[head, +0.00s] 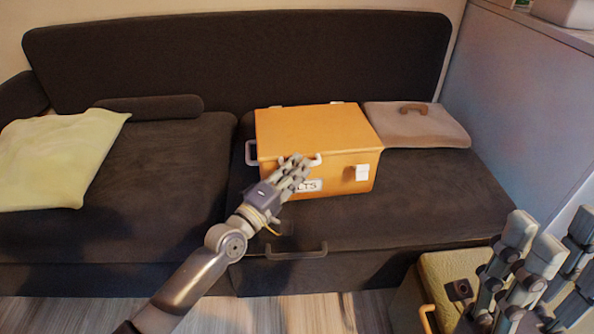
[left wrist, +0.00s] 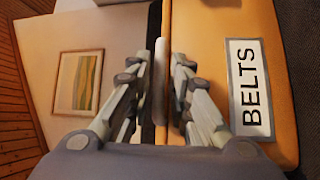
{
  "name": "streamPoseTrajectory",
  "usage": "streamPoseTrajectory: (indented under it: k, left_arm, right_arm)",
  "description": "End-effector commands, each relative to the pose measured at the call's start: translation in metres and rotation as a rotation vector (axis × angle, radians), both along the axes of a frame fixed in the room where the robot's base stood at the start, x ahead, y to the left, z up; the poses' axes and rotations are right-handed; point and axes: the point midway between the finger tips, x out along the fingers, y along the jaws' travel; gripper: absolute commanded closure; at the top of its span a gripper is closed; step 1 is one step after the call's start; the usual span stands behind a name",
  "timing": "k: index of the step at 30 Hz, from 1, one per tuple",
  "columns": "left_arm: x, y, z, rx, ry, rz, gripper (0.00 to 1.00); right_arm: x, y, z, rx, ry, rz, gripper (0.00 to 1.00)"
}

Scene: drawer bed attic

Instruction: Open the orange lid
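The orange box (head: 335,172) stands on the dark sofa, with its orange lid (head: 315,125) lying flat on top. Its front carries a white label, which reads BELTS in the left wrist view (left wrist: 249,88). A pale handle (head: 316,160) sits at the lid's front edge. My left gripper (head: 298,163) is at this edge, in front of the box. In the left wrist view the fingers stand apart on either side of the pale handle (left wrist: 160,80); firm contact does not show. My right gripper (head: 530,235) is at the lower right, its fingers spread and empty, away from the box.
A folded yellow cloth (head: 60,155) lies on the left seat. A beige flat case (head: 425,128) with a brown handle lies right of the box. A dark handle (head: 296,254) is on the sofa's front. A tan container (head: 455,275) is near my right gripper.

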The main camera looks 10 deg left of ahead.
Motion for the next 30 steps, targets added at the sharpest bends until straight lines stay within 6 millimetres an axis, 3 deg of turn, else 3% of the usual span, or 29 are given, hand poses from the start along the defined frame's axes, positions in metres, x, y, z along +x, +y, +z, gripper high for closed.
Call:
streamPoseTrajectory:
  k: [8,12,24,30]
  left_arm:
    - [0.002,-0.001,0.0,0.0,0.001,0.0,0.81]
    - [0.002,-0.001,0.0,0.0,0.001,0.0,1.0]
    - [0.003,-0.001,0.002,-0.001,0.006,0.0,1.0]
    - [0.006,-0.001,0.009,-0.007,0.02,0.0,1.0]
  right_arm:
    - [-0.001,0.0,0.0,0.001,-0.003,0.001,0.53]
    - [-0.001,0.0,0.0,0.001,-0.003,0.001,0.53]
    - [0.003,0.001,0.002,-0.004,0.013,0.0,0.53]
    - [0.027,0.006,0.002,-0.042,0.132,-0.009,0.53]
